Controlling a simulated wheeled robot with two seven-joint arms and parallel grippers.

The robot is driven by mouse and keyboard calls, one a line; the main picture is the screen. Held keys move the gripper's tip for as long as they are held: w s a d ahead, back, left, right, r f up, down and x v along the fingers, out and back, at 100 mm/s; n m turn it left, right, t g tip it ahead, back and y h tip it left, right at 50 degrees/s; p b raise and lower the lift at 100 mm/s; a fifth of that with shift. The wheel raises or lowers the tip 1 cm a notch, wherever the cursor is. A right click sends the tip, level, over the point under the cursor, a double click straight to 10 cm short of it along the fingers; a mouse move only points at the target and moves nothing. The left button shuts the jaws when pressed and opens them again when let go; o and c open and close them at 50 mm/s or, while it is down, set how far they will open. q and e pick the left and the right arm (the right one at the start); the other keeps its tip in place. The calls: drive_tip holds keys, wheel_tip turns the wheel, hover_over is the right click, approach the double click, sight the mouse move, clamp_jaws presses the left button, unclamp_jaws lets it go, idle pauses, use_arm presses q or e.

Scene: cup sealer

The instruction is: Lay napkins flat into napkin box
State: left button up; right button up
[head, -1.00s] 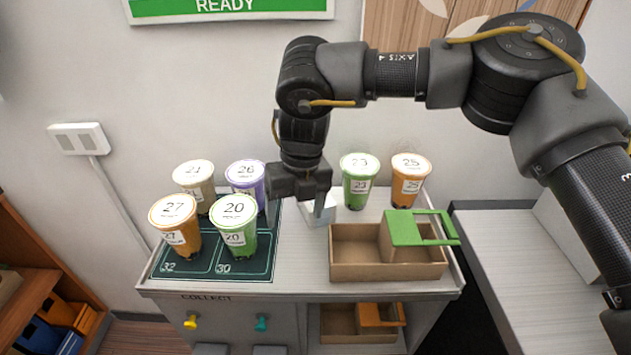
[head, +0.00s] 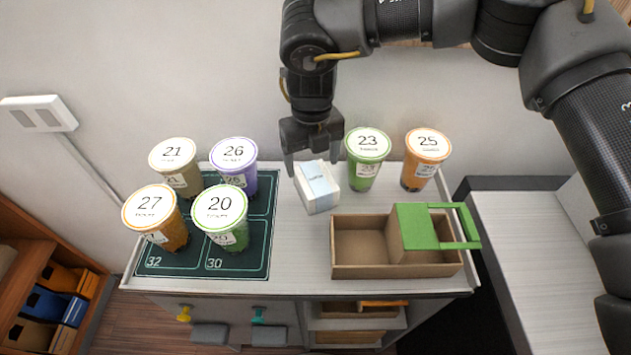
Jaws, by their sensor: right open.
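A white block with a pale blue band, which looks like the napkin pack (head: 318,188), stands on the counter left of the box. My right gripper (head: 311,163) is open just behind and above it, fingers pointing down; I cannot tell whether a finger touches it. The brown napkin box (head: 340,272) stands at the front right of the counter. Its left compartment is open and looks empty. A green cover with a handle (head: 412,228) sits over its right part. My left gripper is not in view.
Cups 23 (head: 367,160) and 25 (head: 425,160) stand behind the box, close to my right gripper. Several cups, such as cup 20 (head: 222,220), stand on the dark green mat (head: 262,235) at left. A narrow strip of bare counter lies between mat and box.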

sight(315, 178)
drive_tip(key=shift+s+f, duration=0.15)
drive_tip(key=shift+f, duration=0.1)
drive_tip(key=shift+s+d, duration=0.1)
drive_tip(key=shift+s, duration=0.05)
drive_tip(key=f+p, duration=0.2)
drive_tip(key=f, duration=0.2)
drive_tip(key=shift+s+d+f+p, duration=0.15)
drive_tip(key=shift+d+f+p, duration=0.1)
drive_tip(key=shift+p, duration=0.15)
drive_tip(key=shift+f, duration=0.35)
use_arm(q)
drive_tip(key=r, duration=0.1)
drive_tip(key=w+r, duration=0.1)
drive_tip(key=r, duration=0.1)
use_arm(e)
drive_tip(key=shift+c, duration=0.3)
drive_tip(key=c, duration=0.7)
